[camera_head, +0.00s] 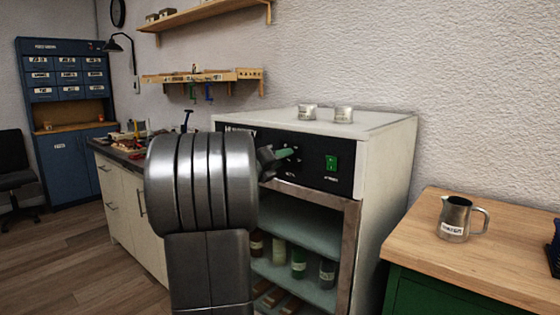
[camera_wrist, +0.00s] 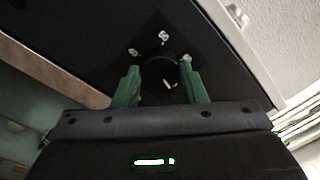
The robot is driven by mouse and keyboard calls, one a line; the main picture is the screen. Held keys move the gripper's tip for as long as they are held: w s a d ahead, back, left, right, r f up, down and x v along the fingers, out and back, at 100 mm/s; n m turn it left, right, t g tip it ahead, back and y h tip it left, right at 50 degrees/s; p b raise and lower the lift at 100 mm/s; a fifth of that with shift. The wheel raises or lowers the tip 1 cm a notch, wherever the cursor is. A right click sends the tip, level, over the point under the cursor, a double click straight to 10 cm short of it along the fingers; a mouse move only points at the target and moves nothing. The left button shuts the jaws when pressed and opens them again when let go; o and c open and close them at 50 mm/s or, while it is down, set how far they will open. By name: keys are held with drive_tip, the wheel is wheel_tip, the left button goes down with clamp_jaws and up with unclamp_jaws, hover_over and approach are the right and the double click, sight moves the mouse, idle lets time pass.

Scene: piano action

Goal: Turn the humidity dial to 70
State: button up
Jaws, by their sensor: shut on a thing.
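The humidity dial (camera_wrist: 171,70) is a dark round knob on the black control panel (camera_head: 315,170) of a white cabinet. In the wrist view it sits between the two green fingers of my gripper (camera_wrist: 158,84), which are shut on it. Small white marks surround it, too blurred to read, so I cannot tell its setting. In the head view my gripper (camera_head: 287,155) reaches the panel, and my arm hides the panel's left part. The dial itself cannot be made out there.
Two small pale jars (camera_head: 307,112) (camera_head: 344,115) stand on the cabinet top. Bottles (camera_head: 298,263) stand inside the open cabinet below. A metal pitcher (camera_head: 455,218) stands on the wooden-topped bench at right.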

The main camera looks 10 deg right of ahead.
drive_tip(key=shift+f, duration=0.1)
drive_tip(key=o, duration=1)
drive_tip(key=v, duration=1.4)
drive_tip(key=shift+p, duration=0.35)
drive_tip(key=shift+d, duration=0.1)
drive_tip(key=x, duration=1.4)
drive_tip(key=shift+b, duration=0.3)
